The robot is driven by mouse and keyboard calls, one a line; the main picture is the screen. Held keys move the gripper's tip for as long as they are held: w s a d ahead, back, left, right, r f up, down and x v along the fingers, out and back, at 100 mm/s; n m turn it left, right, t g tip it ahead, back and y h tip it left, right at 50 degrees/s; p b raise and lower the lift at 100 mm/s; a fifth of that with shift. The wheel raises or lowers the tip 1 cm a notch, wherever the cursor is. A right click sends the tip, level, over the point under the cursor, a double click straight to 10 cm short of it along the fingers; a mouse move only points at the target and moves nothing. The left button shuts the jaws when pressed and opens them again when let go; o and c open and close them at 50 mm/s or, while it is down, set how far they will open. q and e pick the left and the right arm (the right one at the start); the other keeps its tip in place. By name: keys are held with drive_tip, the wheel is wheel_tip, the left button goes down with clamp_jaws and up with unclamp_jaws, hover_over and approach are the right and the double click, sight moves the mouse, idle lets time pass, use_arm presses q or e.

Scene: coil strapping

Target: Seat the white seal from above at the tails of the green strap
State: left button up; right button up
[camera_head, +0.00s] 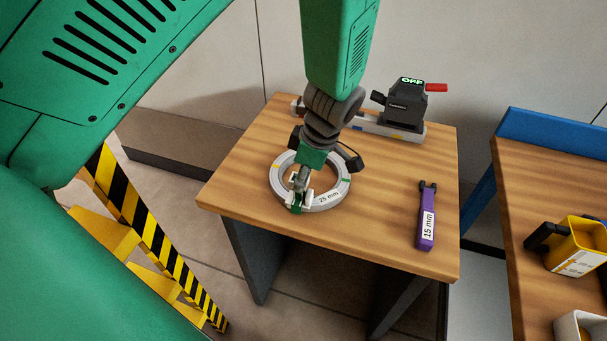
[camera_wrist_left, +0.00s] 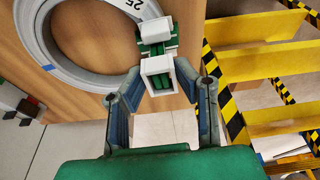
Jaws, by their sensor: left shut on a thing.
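The grey coil (camera_head: 338,192), a ring labelled 25 mm, lies flat on the wooden table. The green strap (camera_wrist_left: 157,45) shows at the coil's near edge, beside a white block (camera_wrist_left: 151,30). My left gripper (camera_head: 299,186) points down over that edge. In the left wrist view its fingers (camera_wrist_left: 160,74) are shut on the white seal (camera_wrist_left: 151,66), a small open frame. Green shows inside the seal; whether the tails are fully within it I cannot tell. In the head view the fingers partly hide the seal. My right gripper is not in view.
A purple 15 mm tool (camera_head: 427,218) lies at the table's right. A dark device (camera_head: 404,105) with a lit OFF display stands at the back. A second table (camera_head: 530,190) holds a yellow container (camera_head: 580,244). Yellow-black striped steps (camera_head: 130,215) stand at left.

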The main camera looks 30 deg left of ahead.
use_arm(q)
drive_tip(key=shift+s+d+f+y+b, duration=0.1)
drive_tip(key=shift+f+y+b, duration=0.2)
drive_tip(key=shift+f+b, duration=0.7)
drive_tip(key=o, duration=1.1)
drive_tip(key=shift+f+p, duration=0.25)
drive_tip(key=shift+p, duration=0.15)
